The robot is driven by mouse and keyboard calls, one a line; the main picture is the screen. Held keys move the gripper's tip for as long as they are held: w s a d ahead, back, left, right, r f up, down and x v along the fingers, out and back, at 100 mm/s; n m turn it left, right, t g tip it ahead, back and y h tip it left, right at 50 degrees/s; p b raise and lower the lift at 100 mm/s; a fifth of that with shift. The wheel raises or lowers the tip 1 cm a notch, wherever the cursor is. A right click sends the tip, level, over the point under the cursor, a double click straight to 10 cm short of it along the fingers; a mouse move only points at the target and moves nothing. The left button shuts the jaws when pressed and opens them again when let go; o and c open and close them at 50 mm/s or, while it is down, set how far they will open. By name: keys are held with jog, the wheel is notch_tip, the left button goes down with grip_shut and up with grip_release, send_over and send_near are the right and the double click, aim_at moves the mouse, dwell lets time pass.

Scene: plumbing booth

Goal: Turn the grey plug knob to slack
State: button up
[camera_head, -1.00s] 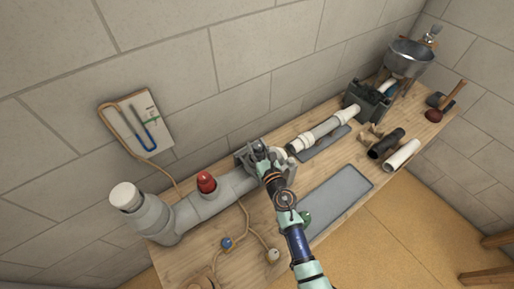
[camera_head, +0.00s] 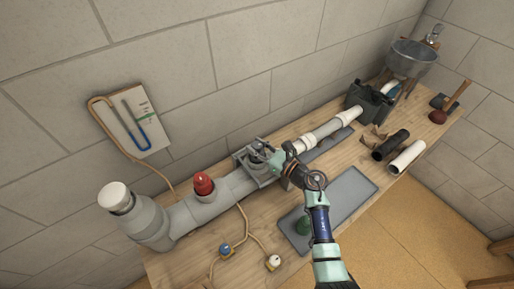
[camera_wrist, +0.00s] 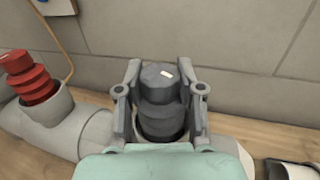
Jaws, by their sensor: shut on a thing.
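The grey plug knob (camera_wrist: 160,84) is a dark grey stepped plug with a small pale mark on top, seated in a grey pipe opening in the wrist view. My gripper (camera_wrist: 161,92) has one finger on each side of the knob and is shut on it. In the head view my gripper (camera_head: 268,156) is over the grey pipe (camera_head: 238,184) on the bench, and the knob is mostly hidden there.
A red plug (camera_head: 203,184) stands in the pipe to the left; it also shows in the wrist view (camera_wrist: 29,78). A grey tray (camera_head: 348,196), black pipe (camera_head: 390,145) and white pipe (camera_head: 407,157) lie to the right. A stone wall rises behind.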

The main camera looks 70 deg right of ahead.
aim_at(257, 145)
dwell(0.3)
jog(key=o, duration=1.2)
jog(key=shift+r, duration=0.1)
notch_tip(257, 145, up, 10)
jog(key=shift+f, duration=0.1)
